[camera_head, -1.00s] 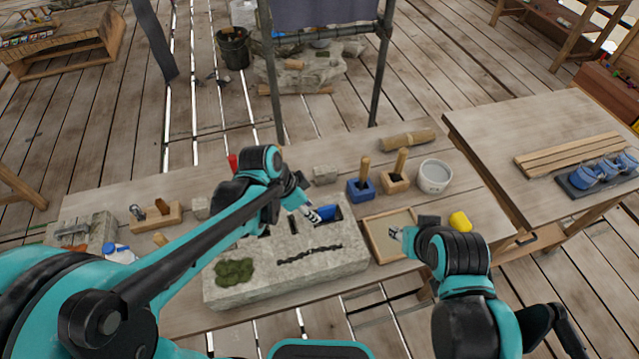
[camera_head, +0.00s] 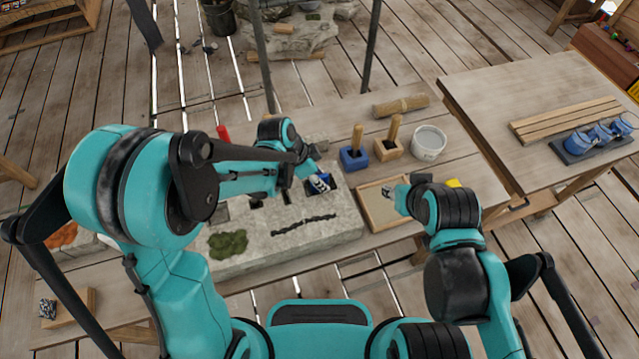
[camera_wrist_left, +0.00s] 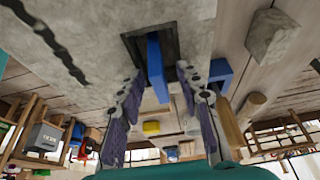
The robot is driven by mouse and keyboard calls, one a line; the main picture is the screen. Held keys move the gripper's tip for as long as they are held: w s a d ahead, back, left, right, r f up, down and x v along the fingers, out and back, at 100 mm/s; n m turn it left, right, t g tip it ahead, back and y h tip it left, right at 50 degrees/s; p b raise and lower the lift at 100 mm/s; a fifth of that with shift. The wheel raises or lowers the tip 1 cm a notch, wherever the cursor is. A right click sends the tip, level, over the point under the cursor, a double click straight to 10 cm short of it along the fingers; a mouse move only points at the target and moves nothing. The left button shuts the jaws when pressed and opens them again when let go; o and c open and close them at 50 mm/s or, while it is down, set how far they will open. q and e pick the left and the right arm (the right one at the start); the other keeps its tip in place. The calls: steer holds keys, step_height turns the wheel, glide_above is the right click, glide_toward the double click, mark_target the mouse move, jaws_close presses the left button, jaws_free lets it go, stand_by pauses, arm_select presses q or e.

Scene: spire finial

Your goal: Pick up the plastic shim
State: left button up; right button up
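The plastic shim seems to be the blue strip (camera_wrist_left: 155,66) standing in a dark square hole of the grey stone block (camera_wrist_left: 85,25) in the left wrist view. In the head view the block (camera_head: 270,242) lies on the table, and a little blue (camera_head: 325,183) shows beside my left gripper (camera_head: 316,184). My left gripper (camera_wrist_left: 161,78) is open, its two fingers on either side of the strip with gaps visible. My right gripper (camera_head: 391,191) is over the shallow wooden tray; its fingers are too small to read.
The wooden tray (camera_head: 364,215) lies right of the block. Moss (camera_head: 228,245) and a dark crack-like strip (camera_head: 303,225) lie on the block. A yellow item (camera_head: 453,183) is partly hidden by my right arm.

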arm_select(q)
steer(key=shift+c, duration=0.3)
jaws_close()
